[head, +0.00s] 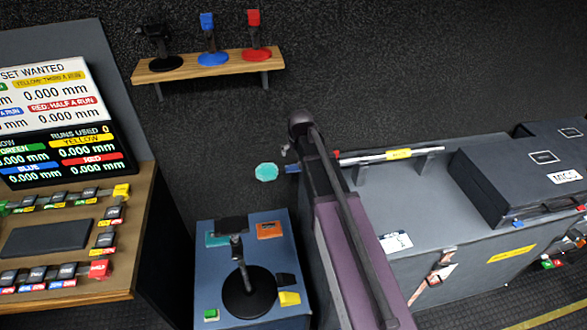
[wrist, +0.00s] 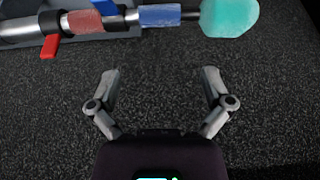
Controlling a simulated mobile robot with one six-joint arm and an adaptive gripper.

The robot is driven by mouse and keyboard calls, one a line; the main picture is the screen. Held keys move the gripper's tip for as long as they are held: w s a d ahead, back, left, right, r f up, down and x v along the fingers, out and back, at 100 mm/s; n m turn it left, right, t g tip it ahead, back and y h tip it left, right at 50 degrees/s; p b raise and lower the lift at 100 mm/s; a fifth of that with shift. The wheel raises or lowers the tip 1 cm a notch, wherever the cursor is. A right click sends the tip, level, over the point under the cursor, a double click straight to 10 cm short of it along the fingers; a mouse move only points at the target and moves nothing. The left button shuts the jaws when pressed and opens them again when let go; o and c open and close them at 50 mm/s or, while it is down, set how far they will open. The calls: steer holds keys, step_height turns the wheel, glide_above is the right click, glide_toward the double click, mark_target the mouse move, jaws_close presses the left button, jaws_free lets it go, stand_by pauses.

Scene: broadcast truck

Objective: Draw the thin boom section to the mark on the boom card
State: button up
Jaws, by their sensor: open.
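The boom pole (head: 370,157) lies across supports on top of a long grey case, with its teal tip (head: 266,172) reaching out past the case's left end. In the wrist view the pole runs along the top: a silver tube (wrist: 20,28), a red band (wrist: 84,21), a blue band (wrist: 160,15), a short thin dark section (wrist: 190,16) and the teal tip (wrist: 230,15). A red lever (wrist: 50,46) and a blue lever (wrist: 104,7) show beside it. My gripper (wrist: 161,74) is open and empty, its fingertips apart from the pole. A white card (head: 395,242) lies on the case, its print too small to read.
A blue-grey stand (head: 207,280) with a black round-based device (head: 249,290) stands below the pole's tip. A desk with readout screens (head: 70,155) is at left. A wooden shelf (head: 170,72) holds several small stands. A black case (head: 520,170) sits at right.

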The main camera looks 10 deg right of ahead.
mark_target(293, 166)
steer(key=shift+b+x, duration=5.6)
steer(key=shift+x, duration=0.7)
steer(key=c, duration=1.1)
steer(key=shift+o, duration=0.2)
steer(key=shift+a, duration=0.1)
